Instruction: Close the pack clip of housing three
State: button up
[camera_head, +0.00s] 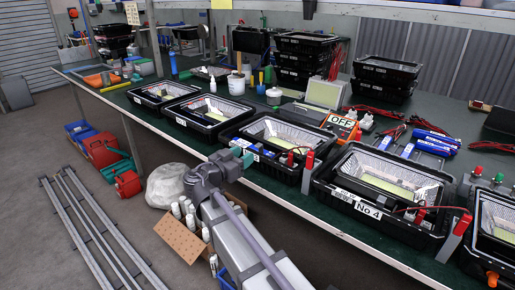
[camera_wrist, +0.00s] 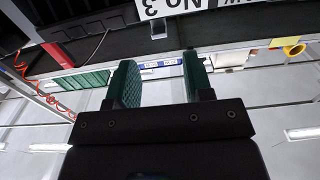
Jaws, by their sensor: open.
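Housing three (camera_head: 230,133) is an open black tray on the bench's front edge, with a bright reflector (camera_head: 285,128) inside. Its white "No 3" label (camera_wrist: 170,8) shows upside down at the top of the wrist view. Small red and blue parts sit along its front in the head view; I cannot make out which is the pack clip or how it stands. My gripper (camera_head: 243,153) is in front of housing three, near its front left. In the wrist view my gripper (camera_wrist: 160,80) has its green fingers apart with nothing between them.
Housing four (camera_head: 341,197) stands to the right, with another housing beyond it. Two more open housings (camera_head: 165,93) stand to the left. A red upright part (camera_head: 308,172) stands between housings three and four. An orange device with an "OFF" sign (camera_head: 341,123) lies behind.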

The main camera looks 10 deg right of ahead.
aim_at(257, 147)
jog(key=x, duration=0.7)
jog(key=shift+w+d, duration=0.25)
jog(key=shift+d, duration=0.05)
jog(key=shift+c, duration=0.2)
grip_shut()
